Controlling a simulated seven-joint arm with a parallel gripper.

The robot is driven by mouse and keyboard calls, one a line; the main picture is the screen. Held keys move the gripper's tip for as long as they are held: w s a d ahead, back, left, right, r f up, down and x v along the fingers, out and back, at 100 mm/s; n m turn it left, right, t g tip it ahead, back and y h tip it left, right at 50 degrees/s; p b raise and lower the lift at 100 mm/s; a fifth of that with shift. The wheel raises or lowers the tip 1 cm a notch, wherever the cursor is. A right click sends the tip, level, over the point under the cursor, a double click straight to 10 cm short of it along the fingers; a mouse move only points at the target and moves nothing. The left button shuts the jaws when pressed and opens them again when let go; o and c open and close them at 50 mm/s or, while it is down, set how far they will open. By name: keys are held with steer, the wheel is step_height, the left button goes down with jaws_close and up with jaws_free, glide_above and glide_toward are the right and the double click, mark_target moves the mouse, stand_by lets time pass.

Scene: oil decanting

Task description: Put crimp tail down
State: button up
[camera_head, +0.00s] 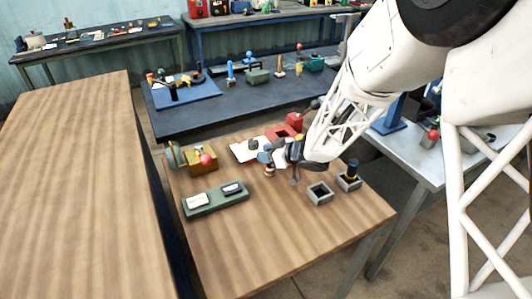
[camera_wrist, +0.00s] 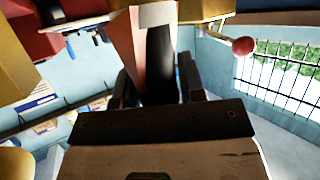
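My gripper (camera_head: 284,155) is over the middle of the near wooden table, beside a small blue and orange piece (camera_head: 267,160). In the wrist view, a dark piece with a salmon-coloured side (camera_wrist: 159,65) lies between the two fingers of my gripper (camera_wrist: 160,88). It fills most of the gap between them. I cannot tell whether the fingers press on it or whether it is the crimp tail. No part is plainly recognisable as the crimp tail. My arm hides some of the table's back right.
A green tray (camera_head: 215,209) with two small pieces is at the table's front left. A yellow box (camera_head: 201,168) with a red ball stands behind it. A red box (camera_head: 280,132) is behind my gripper. Two grey square holders (camera_head: 319,199) (camera_head: 349,184) stand at the right. The front middle is clear.

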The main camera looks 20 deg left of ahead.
steer(key=o, duration=0.3)
steer(key=shift+r, duration=0.15)
steer(key=shift+d, duration=0.15)
steer(key=v, duration=1.1)
steer(key=shift+d+r, duration=0.15)
steer(key=shift+d, duration=0.15)
stand_by(0.6)
